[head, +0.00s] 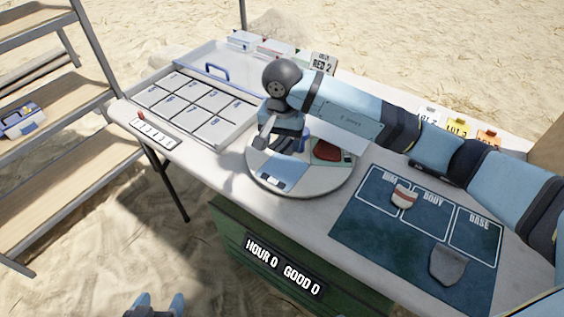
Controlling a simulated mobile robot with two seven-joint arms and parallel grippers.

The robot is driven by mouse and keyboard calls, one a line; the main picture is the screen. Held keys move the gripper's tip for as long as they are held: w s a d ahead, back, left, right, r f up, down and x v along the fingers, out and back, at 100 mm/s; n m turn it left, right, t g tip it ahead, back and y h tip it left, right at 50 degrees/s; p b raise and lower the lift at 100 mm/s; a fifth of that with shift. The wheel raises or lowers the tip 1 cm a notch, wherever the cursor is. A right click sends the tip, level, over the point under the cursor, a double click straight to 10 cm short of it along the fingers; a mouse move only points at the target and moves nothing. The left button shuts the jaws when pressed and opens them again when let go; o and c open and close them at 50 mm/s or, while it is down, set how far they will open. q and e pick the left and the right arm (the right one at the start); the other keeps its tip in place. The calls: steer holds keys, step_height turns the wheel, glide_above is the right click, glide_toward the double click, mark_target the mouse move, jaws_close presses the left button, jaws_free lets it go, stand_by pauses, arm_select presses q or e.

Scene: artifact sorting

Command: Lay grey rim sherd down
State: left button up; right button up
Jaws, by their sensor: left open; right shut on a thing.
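My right gripper (281,143) reaches in over the round turntable (325,186) and points down at it. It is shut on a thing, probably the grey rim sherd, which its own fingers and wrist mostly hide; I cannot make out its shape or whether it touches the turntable. A red sherd (327,150) lies on a dark green pad on the turntable, right of the gripper. Another grey sherd (447,266) lies on the blue mat (375,238). My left gripper (156,304) is open and empty at the bottom edge, away from the table.
A cream and red sherd (404,196) lies between the mat's RIM and BODY boxes. A compartment tray (192,107) with a blue handle stands at the left. Small bins (277,47) and coloured tags (458,127) line the back edge. A shelf (50,65) stands far left.

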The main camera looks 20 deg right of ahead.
mark_target(282, 168)
step_height(282, 168, down, 3)
steer(key=shift+r, duration=0.1)
arm_select(q)
steer(key=shift+d+f+b, duration=0.1)
steer(key=shift+b, duration=0.25)
arm_select(e)
steer(key=shift+f, duration=2.35)
arm_select(q)
steer(key=shift+f, duration=0.1)
arm_select(e)
steer(key=shift+f, duration=0.1)
steer(key=o, duration=0.9)
arm_select(q)
steer(key=shift+r, duration=0.25)
